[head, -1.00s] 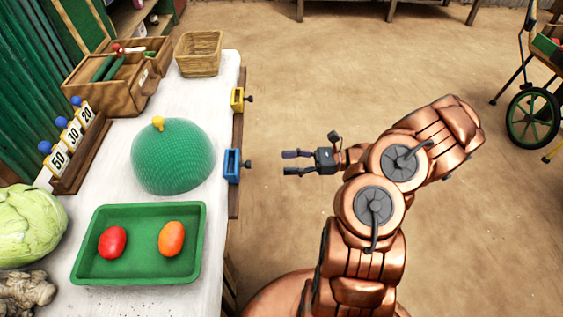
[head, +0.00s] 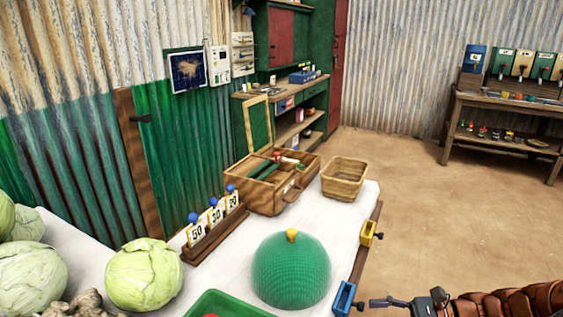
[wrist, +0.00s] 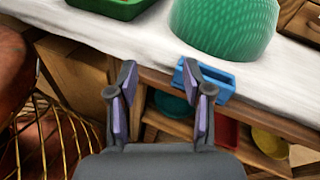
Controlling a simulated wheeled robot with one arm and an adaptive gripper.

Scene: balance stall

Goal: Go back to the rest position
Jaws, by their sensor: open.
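My gripper (head: 408,303) shows at the bottom right of the head view, off the right edge of the white-topped table (head: 345,205). It also shows in the wrist view (wrist: 164,85), where its two fingers are apart with nothing between them. A blue clamp-like fixture (wrist: 218,84) on the table's edge lies just beyond the fingertips in that view. My arm (head: 510,302) is cut off by the frame's lower right corner.
A green mesh dome (head: 290,275), a green tray (head: 225,303), cabbages (head: 145,275), number cards (head: 215,218), a wooden box (head: 265,190) and a wicker basket (head: 344,180) stand on the table. The floor (head: 440,220) to the right is clear up to a shelf (head: 500,105).

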